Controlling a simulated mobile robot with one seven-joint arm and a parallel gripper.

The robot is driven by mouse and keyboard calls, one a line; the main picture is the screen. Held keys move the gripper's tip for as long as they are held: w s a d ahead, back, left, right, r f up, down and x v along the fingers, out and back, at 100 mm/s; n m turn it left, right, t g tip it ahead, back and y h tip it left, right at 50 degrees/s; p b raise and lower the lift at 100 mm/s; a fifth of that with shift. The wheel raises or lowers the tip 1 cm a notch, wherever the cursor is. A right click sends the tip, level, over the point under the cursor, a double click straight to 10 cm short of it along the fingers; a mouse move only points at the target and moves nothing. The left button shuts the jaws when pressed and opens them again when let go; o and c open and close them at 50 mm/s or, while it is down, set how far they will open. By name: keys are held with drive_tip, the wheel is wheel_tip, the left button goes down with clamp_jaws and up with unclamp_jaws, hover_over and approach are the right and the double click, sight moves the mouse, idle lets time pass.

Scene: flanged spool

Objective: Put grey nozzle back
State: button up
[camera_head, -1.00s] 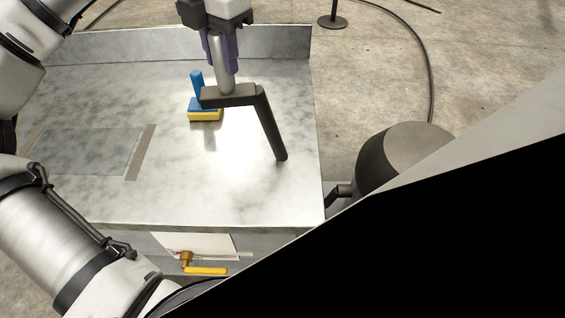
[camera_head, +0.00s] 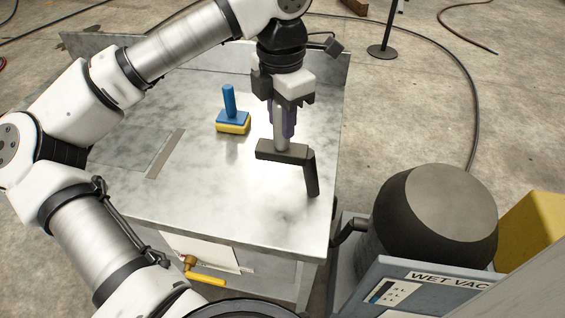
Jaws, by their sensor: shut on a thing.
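My gripper (camera_head: 281,118) points down over the right part of the metal table (camera_head: 210,185), with purple fingers. It is shut on the upright silver-grey tube of the grey nozzle (camera_head: 281,151). The tube joins a dark flat head, and a dark bar slants down from the head's right end. The nozzle seems to be above the table top; whether its lower end touches the surface I cannot tell. To the right of the table stands a wet vac (camera_head: 435,215) with a rounded dark drum and a "WET VAC" label.
A blue-handled scrubber with a yellow base (camera_head: 232,122) stands on the table, left of the nozzle. A raised metal edge runs along the table's back. A brass valve with a yellow lever (camera_head: 206,279) is on the table's front. A black hose (camera_head: 470,110) curves over the floor.

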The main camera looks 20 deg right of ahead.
wheel_tip(320, 180, down, 11)
drive_tip(key=shift+r+p, duration=0.1)
drive_tip(key=shift+p, duration=0.5)
drive_tip(key=shift+f, duration=0.5)
drive_tip(key=shift+f+b, duration=0.2)
drive_tip(key=shift+b, duration=0.1)
drive_tip(key=o, duration=0.9)
drive_tip(key=shift+o, duration=0.2)
drive_tip(key=shift+r, duration=0.1)
approach(282, 159)
drive_tip(key=shift+w+d+f+b, duration=0.2)
drive_tip(key=shift+w+f, duration=0.1)
drive_tip(key=shift+w, duration=0.2)
drive_tip(key=shift+w+d+f+b, duration=0.15)
drive_tip(key=shift+w+f, duration=0.1)
drive_tip(key=shift+w, duration=0.2)
